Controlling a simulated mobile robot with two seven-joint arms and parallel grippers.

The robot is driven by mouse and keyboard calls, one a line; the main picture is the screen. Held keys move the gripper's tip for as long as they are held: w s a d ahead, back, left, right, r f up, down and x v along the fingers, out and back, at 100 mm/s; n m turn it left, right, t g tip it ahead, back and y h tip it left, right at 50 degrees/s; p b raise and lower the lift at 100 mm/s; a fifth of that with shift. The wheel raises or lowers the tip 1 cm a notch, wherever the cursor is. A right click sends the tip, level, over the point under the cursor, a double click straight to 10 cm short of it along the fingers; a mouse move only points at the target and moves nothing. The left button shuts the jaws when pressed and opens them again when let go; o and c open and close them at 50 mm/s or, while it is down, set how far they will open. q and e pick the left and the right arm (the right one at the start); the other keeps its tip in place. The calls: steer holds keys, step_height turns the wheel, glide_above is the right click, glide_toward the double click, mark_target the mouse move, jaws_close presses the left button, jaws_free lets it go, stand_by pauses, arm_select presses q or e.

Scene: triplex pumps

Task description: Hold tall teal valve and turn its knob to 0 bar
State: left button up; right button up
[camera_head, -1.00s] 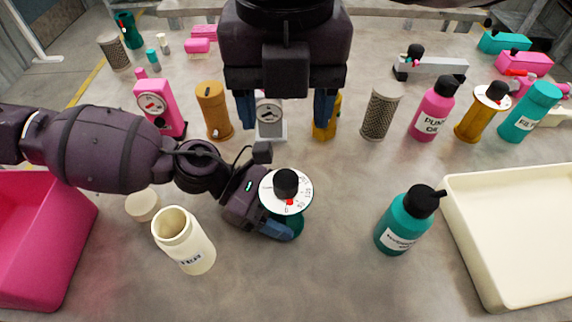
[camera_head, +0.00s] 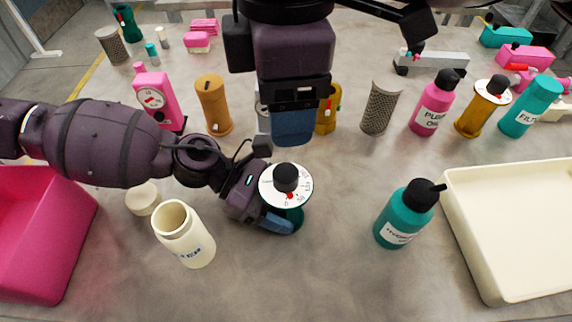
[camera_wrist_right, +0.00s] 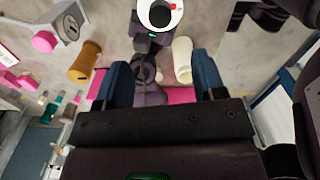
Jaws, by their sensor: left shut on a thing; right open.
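The tall teal valve (camera_head: 295,216) stands upright on the table in the head view, with a white dial (camera_head: 304,187) and a black knob (camera_head: 286,177) on top. A red mark shows on the dial by the knob. My left gripper (camera_head: 277,212) is shut around the valve's teal body below the dial. My right gripper (camera_head: 292,130) is above and behind the valve, apart from it. In the right wrist view its two blue fingers (camera_wrist_right: 162,82) are spread and empty. The dial (camera_wrist_right: 150,22) and black knob (camera_wrist_right: 160,15) show there at the top edge.
A cream bottle (camera_head: 190,243) and a round lid (camera_head: 142,198) stand left of the valve. A teal bottle (camera_head: 397,228) and a cream tray (camera_head: 467,225) are to the right. A pink bin (camera_head: 60,265) is at far left. An orange cylinder (camera_head: 213,110) stands behind.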

mark_target(286, 172)
step_height(286, 172, down, 12)
steer(key=m, duration=0.4)
stand_by(0.6)
